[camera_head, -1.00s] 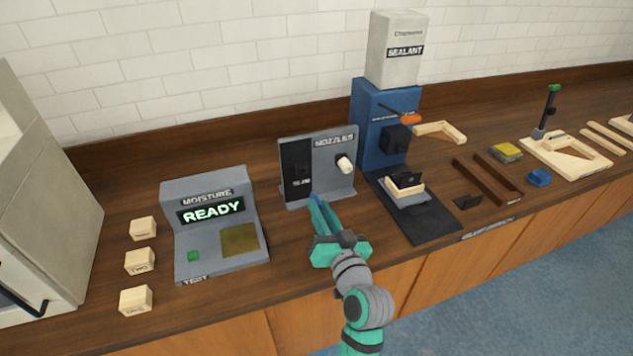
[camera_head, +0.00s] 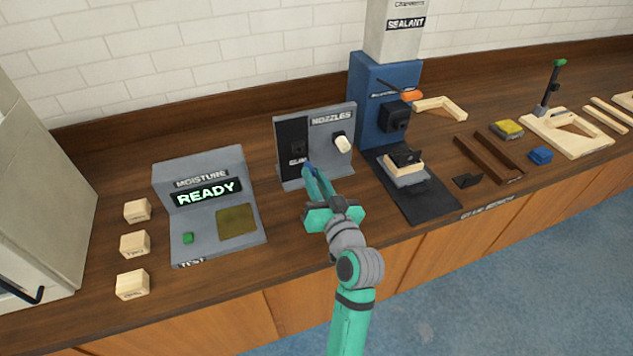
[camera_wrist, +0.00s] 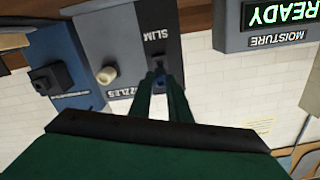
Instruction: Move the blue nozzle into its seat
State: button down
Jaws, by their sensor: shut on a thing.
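The grey nozzle stand (camera_head: 330,165) marked NOZZLES stands upright on the bench, with a black strip (camera_head: 291,160) at its left marked SLIM. A small dark socket (camera_head: 298,149) shows on that strip. A white nozzle (camera_head: 343,144) sits in the stand's right half. My gripper (camera_head: 316,182) is shut on the blue nozzle (camera_head: 308,168), in front of the black strip. In the upside-down wrist view, the blue nozzle (camera_wrist: 160,80) shows small and dark between the fingertips, over the strip. I cannot tell whether it touches the stand.
A moisture tester (camera_head: 205,205) reading READY stands left, with several wooden blocks (camera_head: 134,244) beside it. A blue sealant machine (camera_head: 372,110) stands right of the stand, with a dark mat (camera_head: 425,205) before it. Bare bench lies in front of the stand.

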aim_at(307, 163)
jog(key=shift+x, duration=1.85)
jog(key=shift+w+a, duration=0.2)
jog(key=shift+w, duration=0.2)
dwell(0.3)
jog(key=shift+w, duration=0.15)
jog(key=shift+w+a, duration=0.15)
jog(key=shift+a, duration=0.05)
jog(key=shift+w+a, duration=0.1)
jog(key=shift+w, duration=0.45)
jog(key=c, duration=1.6)
grip_release()
